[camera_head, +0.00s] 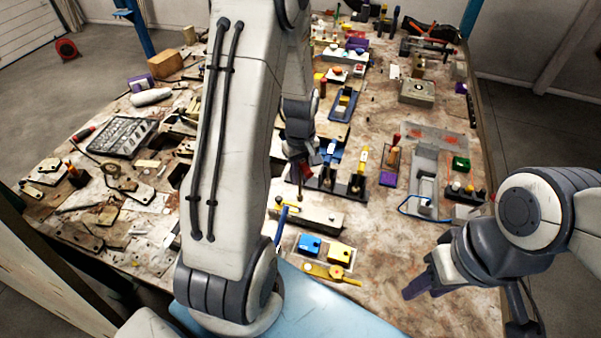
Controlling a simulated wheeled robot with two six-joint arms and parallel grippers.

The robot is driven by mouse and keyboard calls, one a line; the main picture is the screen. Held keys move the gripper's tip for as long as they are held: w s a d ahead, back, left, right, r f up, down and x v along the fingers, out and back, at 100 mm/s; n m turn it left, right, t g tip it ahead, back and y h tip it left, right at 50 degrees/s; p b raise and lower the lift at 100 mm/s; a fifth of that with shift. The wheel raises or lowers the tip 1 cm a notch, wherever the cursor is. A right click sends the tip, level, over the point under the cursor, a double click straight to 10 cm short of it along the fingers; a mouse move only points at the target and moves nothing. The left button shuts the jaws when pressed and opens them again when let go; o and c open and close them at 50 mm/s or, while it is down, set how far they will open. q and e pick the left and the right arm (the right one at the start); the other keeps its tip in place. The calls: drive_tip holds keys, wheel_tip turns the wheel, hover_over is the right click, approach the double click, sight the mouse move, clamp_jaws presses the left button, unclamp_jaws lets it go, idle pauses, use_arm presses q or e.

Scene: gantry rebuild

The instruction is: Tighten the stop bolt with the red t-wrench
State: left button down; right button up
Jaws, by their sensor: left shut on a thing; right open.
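My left gripper (301,168) points down at the left end of a dark tool rack (343,188). It is shut on a small, dark red handle that looks like the red t-wrench (309,156); the arm and fingers hide most of it. A blue-handled tool (328,160) and a yellow-handled tool (360,163) stand upright in the rack, to the right of this gripper. My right gripper (424,284) is open and empty above the front right of the table. I cannot single out the stop bolt.
A worn table (400,309) is crowded with parts. A grey tray (425,170) and a blue loop (418,212) lie right of the rack. Blue (310,244) and yellow (340,253) blocks lie in front of it.

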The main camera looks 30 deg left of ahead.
use_arm(q)
drive_tip(key=shift+f+b, duration=1.1)
drive_tip(key=shift+f, duration=0.45)
drive_tip(key=shift+f+b, duration=0.7)
drive_tip(key=shift+f, duration=0.25)
idle(0.6)
drive_tip(key=m, duration=0.7)
drive_tip(key=shift+s+a+m+p, duration=0.1)
drive_tip(key=shift+m+p, duration=0.2)
